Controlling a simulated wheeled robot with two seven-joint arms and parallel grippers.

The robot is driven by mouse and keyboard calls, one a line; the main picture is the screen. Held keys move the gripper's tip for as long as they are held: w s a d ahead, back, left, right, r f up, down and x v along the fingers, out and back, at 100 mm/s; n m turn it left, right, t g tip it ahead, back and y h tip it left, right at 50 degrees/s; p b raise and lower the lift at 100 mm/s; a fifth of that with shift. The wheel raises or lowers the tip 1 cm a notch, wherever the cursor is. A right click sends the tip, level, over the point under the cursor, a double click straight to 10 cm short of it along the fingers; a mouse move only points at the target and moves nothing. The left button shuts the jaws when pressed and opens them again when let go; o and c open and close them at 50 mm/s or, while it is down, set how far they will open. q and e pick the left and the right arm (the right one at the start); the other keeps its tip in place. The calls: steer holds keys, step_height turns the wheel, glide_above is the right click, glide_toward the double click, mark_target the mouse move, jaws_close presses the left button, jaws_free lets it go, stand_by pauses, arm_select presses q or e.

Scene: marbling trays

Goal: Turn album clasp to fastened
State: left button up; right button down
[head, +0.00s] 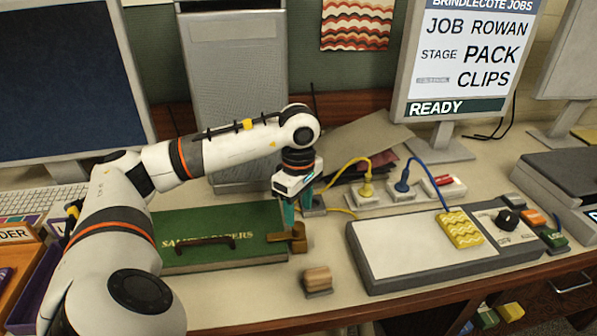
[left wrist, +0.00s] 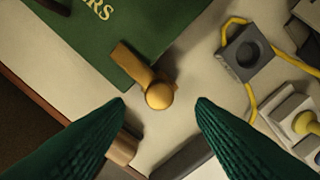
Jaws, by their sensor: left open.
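The green album (head: 215,236) lies flat on the desk, with a dark handle (head: 205,245) on its cover. Its brass clasp (head: 291,238) sits at the album's right edge; in the left wrist view the clasp (left wrist: 140,68) is a flat bar ending in a round knob (left wrist: 160,95) just past the album's corner. My left gripper (head: 290,218) points down above the clasp, its green fingers open. In the left wrist view the left gripper's fingertips (left wrist: 160,103) stand apart on either side of the knob, not touching it. My right gripper is not in view.
A small wooden block (head: 318,280) stands in front of the clasp. A grey-edged white panel (head: 410,245) with a yellow sponge-like piece (head: 461,228) lies to the right. A grey socket block (left wrist: 247,53) with a yellow cord is close behind the clasp. Monitors stand at the back.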

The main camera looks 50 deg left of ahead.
mark_target(299, 225)
arm_select(q)
step_height(299, 225, up, 8)
steer(key=shift+f, duration=0.2)
stand_by(0.5)
